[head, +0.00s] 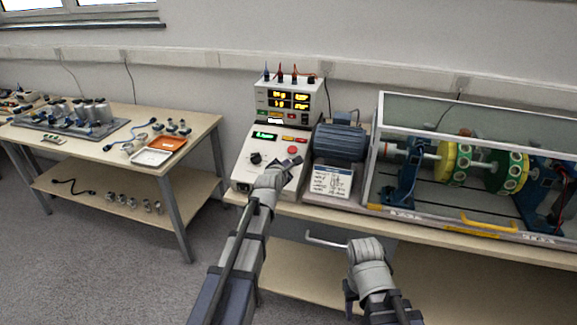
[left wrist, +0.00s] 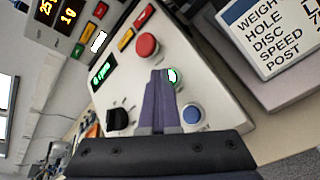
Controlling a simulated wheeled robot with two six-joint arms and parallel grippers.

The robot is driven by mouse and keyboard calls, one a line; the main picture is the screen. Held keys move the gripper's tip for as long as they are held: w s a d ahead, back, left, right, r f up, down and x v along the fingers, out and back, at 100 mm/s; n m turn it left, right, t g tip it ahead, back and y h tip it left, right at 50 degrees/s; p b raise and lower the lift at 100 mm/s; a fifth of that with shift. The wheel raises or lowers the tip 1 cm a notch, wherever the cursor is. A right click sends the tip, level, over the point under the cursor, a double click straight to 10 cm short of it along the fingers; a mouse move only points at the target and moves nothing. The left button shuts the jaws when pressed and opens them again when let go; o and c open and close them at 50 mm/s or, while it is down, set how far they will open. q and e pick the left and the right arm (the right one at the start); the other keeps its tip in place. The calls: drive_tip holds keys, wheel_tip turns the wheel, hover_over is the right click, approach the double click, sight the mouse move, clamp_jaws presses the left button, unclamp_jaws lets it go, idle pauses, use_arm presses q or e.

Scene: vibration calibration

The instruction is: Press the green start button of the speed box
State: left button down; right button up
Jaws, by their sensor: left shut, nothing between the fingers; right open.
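The speed box (head: 243,173) is a white sloped console on the right-hand bench. In the left wrist view its green start button (left wrist: 173,75) shows right beside my left gripper's fingertips (left wrist: 160,73), which partly cover it. Whether they touch it I cannot tell. My left gripper (head: 294,162) is shut and empty, over the right part of the panel, and hides the green button in the head view. My right gripper (head: 350,290) is open, low in front of the bench; its fingers are hard to make out.
Around the green button are a red button (left wrist: 147,46), a blue button (left wrist: 192,113) and a black knob (left wrist: 118,118). A motor (head: 340,142) and a label card (head: 331,181) stand to the right, then a clear-covered rotor rig (head: 480,226). A side table (head: 205,125) stands left.

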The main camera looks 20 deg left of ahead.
use_arm(q)
drive_tip(key=shift+s+r+p, duration=0.3)
drive_tip(key=shift+r+p, duration=0.4)
drive_tip(key=shift+p, duration=0.05)
drive_tip(key=shift+r, duration=0.1)
drive_tip(key=r+p, duration=0.1)
drive_tip(key=s+r+p, duration=0.1)
drive_tip(key=r+p, duration=0.1)
drive_tip(key=s+r+p, duration=0.1)
drive_tip(key=shift+s+a+r, duration=0.1)
drive_tip(key=shift+r, duration=0.1)
idle(0.4)
drive_tip(key=shift+f, duration=0.1)
